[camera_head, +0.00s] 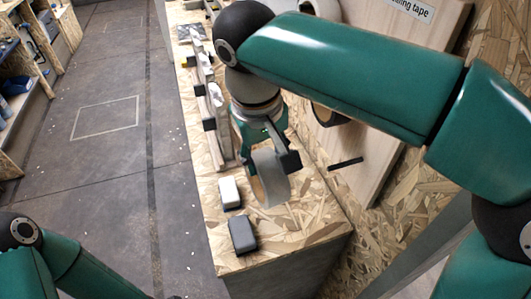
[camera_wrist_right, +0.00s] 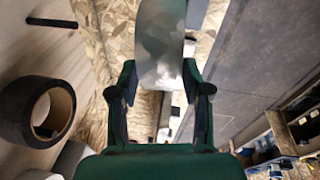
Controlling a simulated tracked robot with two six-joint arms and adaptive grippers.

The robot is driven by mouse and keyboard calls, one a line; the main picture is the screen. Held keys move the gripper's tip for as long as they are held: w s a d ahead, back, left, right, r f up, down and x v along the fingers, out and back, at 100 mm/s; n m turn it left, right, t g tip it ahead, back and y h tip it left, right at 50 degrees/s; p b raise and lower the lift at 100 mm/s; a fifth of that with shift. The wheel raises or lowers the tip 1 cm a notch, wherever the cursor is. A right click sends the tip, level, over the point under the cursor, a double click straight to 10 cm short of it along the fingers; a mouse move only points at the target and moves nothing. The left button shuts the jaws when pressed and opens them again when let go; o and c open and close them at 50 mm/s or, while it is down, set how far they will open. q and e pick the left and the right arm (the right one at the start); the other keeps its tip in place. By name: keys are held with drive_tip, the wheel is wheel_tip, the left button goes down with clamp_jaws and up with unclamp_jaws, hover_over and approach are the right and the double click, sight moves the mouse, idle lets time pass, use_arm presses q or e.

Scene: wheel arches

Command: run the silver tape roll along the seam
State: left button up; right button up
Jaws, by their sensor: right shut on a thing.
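My right gripper (camera_head: 267,158) is shut on the silver tape roll (camera_head: 270,180) and holds it near the front end of the workbench. In the right wrist view, the silver roll (camera_wrist_right: 162,45) sits between the two fingers of my right gripper (camera_wrist_right: 160,78). I cannot tell whether the roll touches the bench. Upright grey-brown panels (camera_head: 218,135) with black blocks stand along the bench's left side, left of the roll. The seam cannot be made out clearly. My left arm shows at the lower left, with its gripper out of view.
A white block (camera_head: 229,193) and a dark grey block (camera_head: 243,234) lie on the chipboard bench (camera_head: 290,226). A wooden board (camera_head: 378,165) on the right bears a black peg (camera_head: 346,163) and a black tape roll (camera_wrist_right: 38,112). The floor (camera_head: 110,170) is open on the left, beyond it shelves (camera_head: 22,85).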

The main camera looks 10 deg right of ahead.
drive_tip(key=shift+a, duration=0.1)
drive_tip(key=a+p, duration=0.3)
drive_tip(key=a, duration=0.6)
drive_tip(key=shift+s+a+p, duration=0.4)
idle(0.4)
